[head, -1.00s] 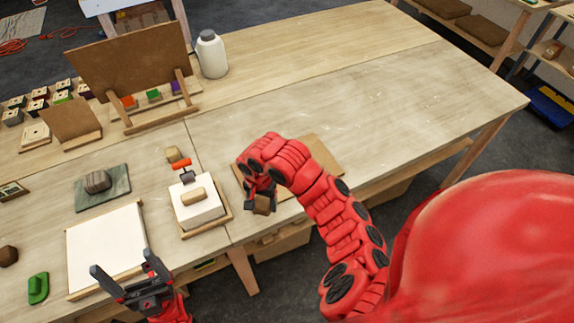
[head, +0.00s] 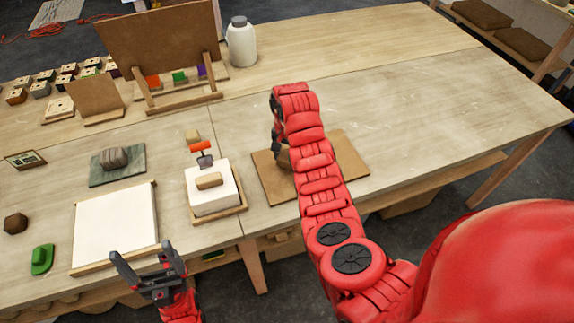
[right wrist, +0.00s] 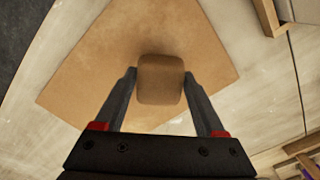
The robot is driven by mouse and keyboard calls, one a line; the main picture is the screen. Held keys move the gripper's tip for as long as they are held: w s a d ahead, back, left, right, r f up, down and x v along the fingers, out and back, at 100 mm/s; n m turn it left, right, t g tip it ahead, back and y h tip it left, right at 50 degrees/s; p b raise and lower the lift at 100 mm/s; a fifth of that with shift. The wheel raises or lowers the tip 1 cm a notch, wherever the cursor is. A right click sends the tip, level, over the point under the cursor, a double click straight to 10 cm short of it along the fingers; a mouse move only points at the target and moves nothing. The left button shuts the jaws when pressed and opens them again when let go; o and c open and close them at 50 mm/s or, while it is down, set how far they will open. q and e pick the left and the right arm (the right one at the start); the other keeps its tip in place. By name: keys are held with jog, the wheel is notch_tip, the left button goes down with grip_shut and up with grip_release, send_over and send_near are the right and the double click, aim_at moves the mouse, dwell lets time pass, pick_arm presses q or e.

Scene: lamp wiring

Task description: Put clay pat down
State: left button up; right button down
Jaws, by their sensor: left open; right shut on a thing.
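The clay pat is a small brown block (head: 284,159), mostly hidden behind my right arm in the head view. In the right wrist view the clay pat (right wrist: 161,79) sits between the two fingertips of my right gripper (right wrist: 160,85), which is shut on it. It is over the brown board (head: 345,157), which also shows in the right wrist view (right wrist: 85,85). I cannot tell whether the clay touches the board. My left gripper (head: 143,254) is open and empty at the table's front edge, by the white panel (head: 115,228).
Left of the board, a white block (head: 212,198) on a wooden tray carries a tan piece. A grey stone (head: 113,159) lies on a slate. An easel (head: 160,45) and a white jar (head: 241,43) stand behind. The table right of the board is clear.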

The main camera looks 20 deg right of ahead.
aim_at(287, 162)
jog(key=shift+w+d, duration=0.1)
jog(key=shift+w, duration=0.1)
notch_tip(287, 162, down, 2)
jog(key=shift+f+p, duration=0.2)
jog(key=shift+p, duration=0.9)
jog(key=shift+f, duration=0.55)
